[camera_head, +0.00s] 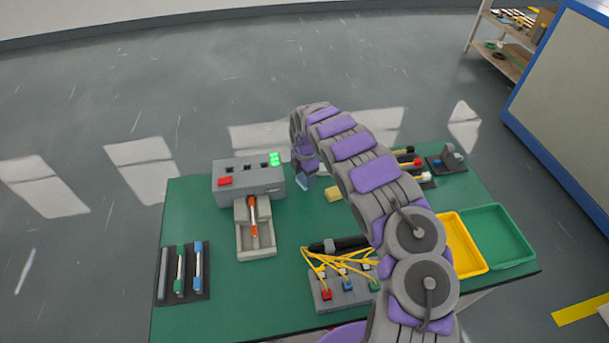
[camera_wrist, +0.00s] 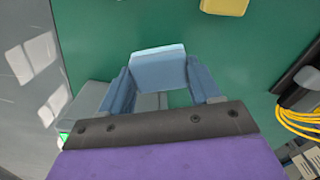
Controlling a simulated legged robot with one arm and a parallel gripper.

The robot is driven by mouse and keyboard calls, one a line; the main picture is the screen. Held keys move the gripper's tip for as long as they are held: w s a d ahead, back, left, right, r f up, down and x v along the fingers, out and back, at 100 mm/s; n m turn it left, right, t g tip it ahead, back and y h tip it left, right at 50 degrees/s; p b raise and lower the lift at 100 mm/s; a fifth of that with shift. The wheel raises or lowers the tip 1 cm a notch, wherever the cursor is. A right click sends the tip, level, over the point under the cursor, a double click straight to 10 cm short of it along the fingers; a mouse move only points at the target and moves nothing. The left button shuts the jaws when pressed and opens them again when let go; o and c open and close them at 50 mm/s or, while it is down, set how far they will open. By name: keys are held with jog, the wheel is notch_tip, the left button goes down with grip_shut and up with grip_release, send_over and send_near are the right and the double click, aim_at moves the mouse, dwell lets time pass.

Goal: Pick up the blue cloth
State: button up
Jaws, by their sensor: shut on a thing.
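The blue cloth (camera_wrist: 159,68) is a small light-blue block-like piece between the fingers of my gripper (camera_wrist: 160,85) in the wrist view. The two blue-grey fingers touch it on its left and right sides. In the head view, my gripper (camera_head: 305,178) points down at the back of the green table, just right of the grey machine. A bit of the light-blue cloth (camera_head: 304,184) shows at its tip. I cannot tell whether the cloth still touches the table.
The grey machine (camera_head: 240,180) with green lights stands close on the left. A yellow block (camera_head: 333,194) lies to the right. A connector box (camera_head: 345,292) with yellow cables is nearer. Yellow (camera_head: 466,262) and green (camera_head: 528,254) trays are at the right.

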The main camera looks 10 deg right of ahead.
jog(key=shift+s+r+p, duration=0.25)
jog(key=shift+s+p, duration=0.55)
jog(key=shift+s, duration=1.7)
jog(key=shift+s+r+p, duration=0.2)
jog(key=shift+s+p, duration=0.65)
jog(key=shift+s, duration=1.6)
jog(key=shift+s+r+p, duration=0.25)
jog(key=shift+s+p, duration=0.55)
jog(key=shift+s, duration=1.7)
